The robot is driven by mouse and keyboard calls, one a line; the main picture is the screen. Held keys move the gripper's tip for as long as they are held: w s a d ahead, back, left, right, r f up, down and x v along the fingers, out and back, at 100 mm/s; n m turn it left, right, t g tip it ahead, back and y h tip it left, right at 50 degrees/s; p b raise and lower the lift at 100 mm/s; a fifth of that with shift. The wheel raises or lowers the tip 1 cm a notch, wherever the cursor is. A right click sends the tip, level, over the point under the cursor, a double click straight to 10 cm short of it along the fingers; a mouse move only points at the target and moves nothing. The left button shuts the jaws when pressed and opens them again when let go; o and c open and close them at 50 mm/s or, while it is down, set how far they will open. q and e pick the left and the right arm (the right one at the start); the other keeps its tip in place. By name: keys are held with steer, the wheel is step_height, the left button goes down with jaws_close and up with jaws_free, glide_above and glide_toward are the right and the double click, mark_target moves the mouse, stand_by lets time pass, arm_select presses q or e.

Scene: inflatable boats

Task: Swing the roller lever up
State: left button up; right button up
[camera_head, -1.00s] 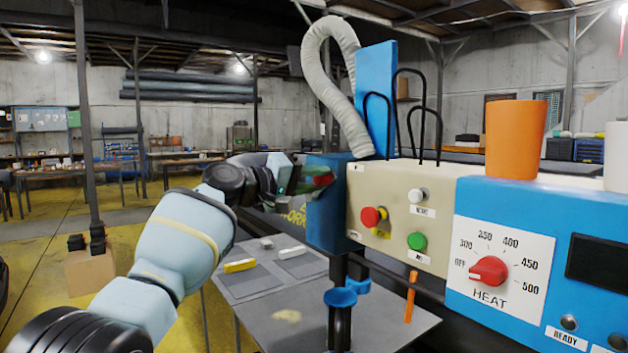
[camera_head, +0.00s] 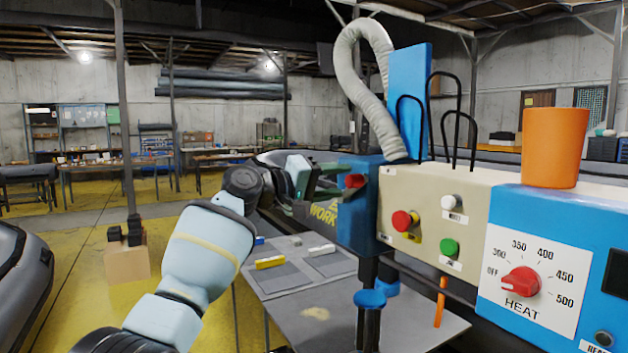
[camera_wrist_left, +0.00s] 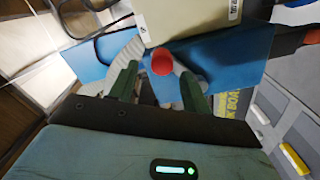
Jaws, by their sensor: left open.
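A red knob (camera_head: 354,181), apparently the end of the roller lever, sticks out at the blue housing (camera_head: 358,225) on the left end of the machine. In the left wrist view, the red knob (camera_wrist_left: 162,62) lies between the tips of the two dark green fingers (camera_wrist_left: 158,72), with visible space on both sides. Whether a finger touches it I cannot tell. My right gripper is not in view.
The beige panel (camera_head: 430,222) carries a red button (camera_head: 403,220) and a green button (camera_head: 449,247). A grey table (camera_head: 330,309) stands below, with a yellow block (camera_head: 270,262) on it. An orange cup (camera_head: 554,148) stands on the machine. A grey hose (camera_head: 352,72) rises behind.

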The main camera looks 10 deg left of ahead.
arm_select(q)
steer(key=shift+v, duration=2.4)
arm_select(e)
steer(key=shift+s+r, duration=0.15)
